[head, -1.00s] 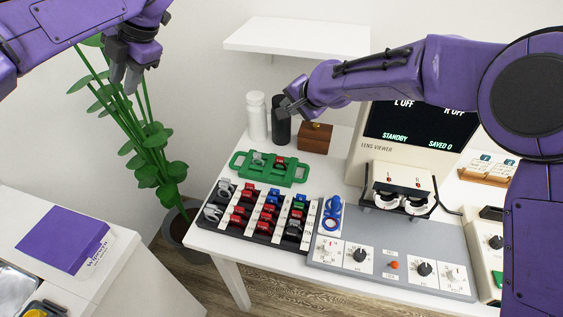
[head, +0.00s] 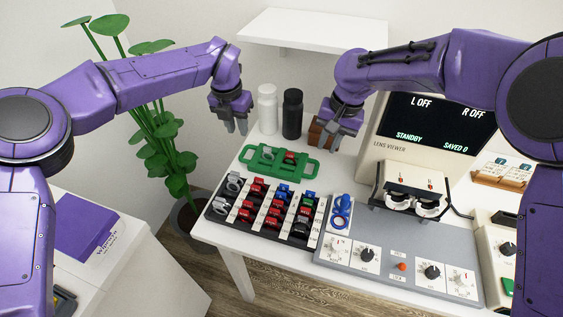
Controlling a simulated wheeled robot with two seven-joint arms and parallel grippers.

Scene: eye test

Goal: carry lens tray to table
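The lens tray appears to be the green tray (head: 266,169) with a handle opening at each end, lying flat at the back left of the white table (head: 223,231). It holds one grey-rimmed lens (head: 269,153) and one red-rimmed lens (head: 290,157). My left gripper (head: 236,128) points down, open and empty, above and behind the tray's left end. Neither gripper appears to touch the tray.
A black rack (head: 247,226) of several coloured lenses lies just in front of the tray. A white bottle (head: 267,110) and a black bottle (head: 292,114) stand behind it. The lens viewer (head: 380,155) and grey control panel (head: 385,252) fill the right. A plant (head: 170,150) stands left.

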